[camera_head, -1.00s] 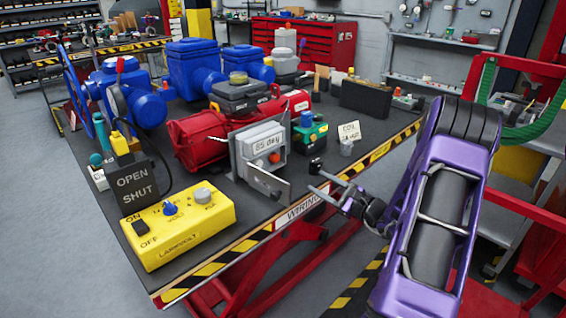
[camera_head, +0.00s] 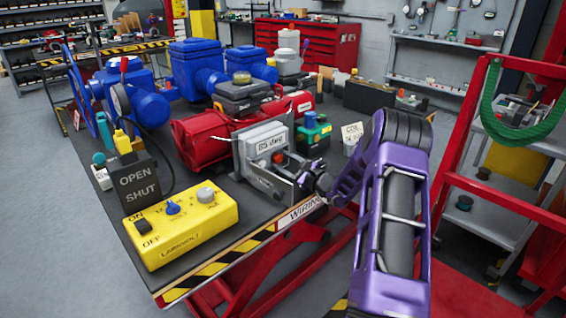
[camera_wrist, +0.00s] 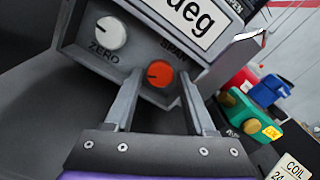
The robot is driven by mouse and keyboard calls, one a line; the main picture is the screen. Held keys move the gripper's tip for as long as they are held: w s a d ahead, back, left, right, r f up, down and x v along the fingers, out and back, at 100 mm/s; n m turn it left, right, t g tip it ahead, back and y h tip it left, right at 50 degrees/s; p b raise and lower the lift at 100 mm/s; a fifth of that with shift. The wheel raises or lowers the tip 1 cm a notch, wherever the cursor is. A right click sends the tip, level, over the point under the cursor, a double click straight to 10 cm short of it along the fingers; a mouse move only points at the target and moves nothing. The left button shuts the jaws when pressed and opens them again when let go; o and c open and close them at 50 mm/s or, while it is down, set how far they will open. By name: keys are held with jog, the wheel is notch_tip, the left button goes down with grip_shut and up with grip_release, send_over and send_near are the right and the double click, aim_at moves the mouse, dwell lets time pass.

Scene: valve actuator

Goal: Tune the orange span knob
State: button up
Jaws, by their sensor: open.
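The orange span knob (camera_wrist: 160,73) sits on the grey positioner box (camera_wrist: 190,40) below the word SPAN in the wrist view, with a dark mark on its face. My gripper (camera_wrist: 160,88) is open, with one finger on each side of the knob and a visible gap to it on both sides. I cannot tell how deep the fingertips reach past the knob. A white ZERO knob (camera_wrist: 110,33) is to its left.
A grey bracket plate (camera_head: 262,180) is close to my gripper. A green and blue device (camera_head: 312,132) and a COIL label block (camera_head: 352,136) stand to the right. A yellow control box (camera_head: 180,226) and black OPEN/SHUT box (camera_head: 138,182) stand to the left.

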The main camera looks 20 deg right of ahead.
jog(key=shift+w+a, duration=0.1)
jog(key=shift+w, duration=0.1)
jog(key=shift+c, duration=0.2)
grip_shut()
jog(key=shift+m, duration=0.4)
jog(key=m+p, duration=0.1)
jog(key=m, duration=0.3)
jog(key=m+p, duration=0.2)
jog(key=m, duration=0.3)
jog(key=shift+m+p, duration=0.4)
jog(key=shift+m, duration=0.3)
